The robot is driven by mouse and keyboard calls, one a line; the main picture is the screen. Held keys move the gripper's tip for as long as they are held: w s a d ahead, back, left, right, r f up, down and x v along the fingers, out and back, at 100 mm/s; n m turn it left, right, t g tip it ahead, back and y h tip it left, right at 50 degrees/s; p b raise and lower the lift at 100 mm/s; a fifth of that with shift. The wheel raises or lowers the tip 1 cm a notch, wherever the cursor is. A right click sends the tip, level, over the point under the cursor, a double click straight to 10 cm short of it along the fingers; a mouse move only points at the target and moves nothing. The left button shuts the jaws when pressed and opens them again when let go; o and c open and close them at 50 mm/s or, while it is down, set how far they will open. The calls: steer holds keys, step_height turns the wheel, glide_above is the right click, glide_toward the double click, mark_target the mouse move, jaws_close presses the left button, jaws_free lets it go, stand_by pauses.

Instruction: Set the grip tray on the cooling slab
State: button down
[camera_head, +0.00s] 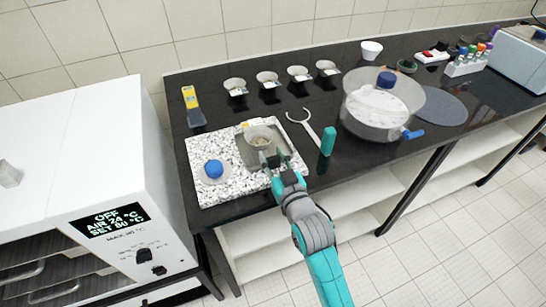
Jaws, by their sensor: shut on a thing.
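The cooling slab (229,191) is a white, black-speckled block on the black bench, near its front left edge. The grip tray (248,156) is a grey square tray over the right part of the slab, with a small beaker (260,137) of pale material in it. My gripper (275,160) is at the tray's front right side, shut on the tray. I cannot tell whether the tray's underside touches the slab. The gripper partly hides the tray's front right edge.
A blue-knobbed lid (213,171) lies on the slab's left. A large desiccator (380,106) is farther right. Several small cups line the back. A white oven (95,170) stands left.

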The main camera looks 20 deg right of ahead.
steer(key=c, duration=0.7)
jaws_free()
steer(key=shift+r, duration=0.1)
steer(key=s, duration=1.2)
